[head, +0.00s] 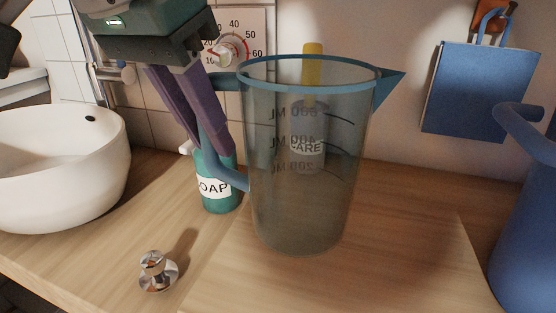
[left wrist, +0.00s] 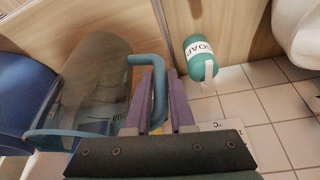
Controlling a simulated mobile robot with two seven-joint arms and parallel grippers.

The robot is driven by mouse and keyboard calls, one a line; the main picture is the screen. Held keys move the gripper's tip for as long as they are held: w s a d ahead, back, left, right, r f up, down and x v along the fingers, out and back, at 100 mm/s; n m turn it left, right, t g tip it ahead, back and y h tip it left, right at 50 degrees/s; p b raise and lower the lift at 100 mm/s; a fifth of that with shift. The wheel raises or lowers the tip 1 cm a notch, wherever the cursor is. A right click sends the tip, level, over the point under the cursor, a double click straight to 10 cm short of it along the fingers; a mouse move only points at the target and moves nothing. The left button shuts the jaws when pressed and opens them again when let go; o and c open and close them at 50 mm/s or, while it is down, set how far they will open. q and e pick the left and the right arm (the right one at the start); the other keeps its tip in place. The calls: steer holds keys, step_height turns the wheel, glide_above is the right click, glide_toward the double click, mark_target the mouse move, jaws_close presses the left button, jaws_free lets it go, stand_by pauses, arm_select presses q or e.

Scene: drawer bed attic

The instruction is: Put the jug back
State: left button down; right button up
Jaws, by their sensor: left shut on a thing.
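The jug (head: 290,210) is a clear grey measuring jug with a blue rim, spout and handle, upright over the wooden counter. Its spout points right and its handle is on the left in the head view. My left gripper (head: 220,145) has purple fingers and is shut on the handle. The left wrist view also shows the jug (left wrist: 92,85) beside my left gripper (left wrist: 164,88), with the handle between the fingers. I cannot tell for sure whether the jug's base touches the counter. My right gripper is not in view.
A green soap bottle (head: 220,188) stands close behind the handle. A bottle with a yellow top (head: 313,62) shows behind the jug. A white basin (head: 60,165) is left, a chrome knob (head: 155,270) front left, a blue vessel (head: 525,230) right. The counter's front middle is clear.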

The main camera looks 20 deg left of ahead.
mark_target(204, 160)
arm_select(q)
step_height(204, 160, down, 5)
steer(key=b, duration=0.3)
steer(key=shift+f, duration=0.1)
steer(key=shift+w, duration=0.1)
steer(key=shift+f, duration=0.1)
steer(key=c, duration=0.8)
jaws_free()
steer(key=shift+o, duration=0.2)
steer(key=shift+r, duration=0.25)
steer(key=p+v, duration=0.7)
steer(key=v, duration=0.5)
steer(key=shift+p, duration=0.4)
